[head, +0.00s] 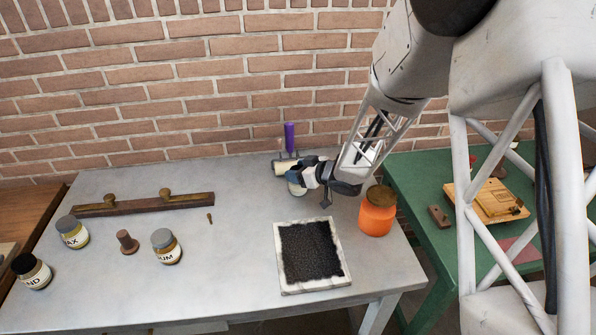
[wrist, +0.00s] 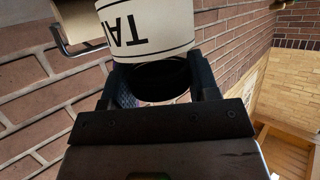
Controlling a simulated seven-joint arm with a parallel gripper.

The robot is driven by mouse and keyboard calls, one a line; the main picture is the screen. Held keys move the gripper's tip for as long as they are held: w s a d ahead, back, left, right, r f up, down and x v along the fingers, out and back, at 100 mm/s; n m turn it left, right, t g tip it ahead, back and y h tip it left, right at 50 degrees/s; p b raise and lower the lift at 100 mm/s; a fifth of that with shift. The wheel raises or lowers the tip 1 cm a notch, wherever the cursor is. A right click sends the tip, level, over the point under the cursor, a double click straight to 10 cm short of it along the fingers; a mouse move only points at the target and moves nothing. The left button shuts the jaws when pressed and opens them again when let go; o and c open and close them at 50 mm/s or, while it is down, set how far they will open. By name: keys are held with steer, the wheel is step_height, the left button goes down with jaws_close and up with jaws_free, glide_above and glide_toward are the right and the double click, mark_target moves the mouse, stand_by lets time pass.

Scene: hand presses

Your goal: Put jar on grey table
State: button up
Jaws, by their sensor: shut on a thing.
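My gripper (head: 318,176) is over the back right part of the grey table (head: 225,265). It is shut on a jar (head: 296,187), which is small and pale in the head view and partly hidden by the gripper. In the wrist view the jar (wrist: 150,25) has a cream label with "TA" upside down, and its dark end sits between the fingers of my gripper (wrist: 162,78). The rest of the label is cut off. I cannot tell whether the jar touches the table.
A brayer with a purple handle (head: 289,138) is just behind the gripper. An orange jar (head: 377,211) and a black inked slab (head: 312,252) are close by. Labelled jars (head: 166,247) and a wooden bar (head: 145,205) are left. A green table (head: 415,185) adjoins at right.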

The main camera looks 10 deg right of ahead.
steer(key=shift+f, duration=0.1)
steer(key=o, duration=1.1)
steer(key=shift+v, duration=3.8)
steer(key=shift+w+r, duration=0.1)
steer(key=shift+r, duration=0.1)
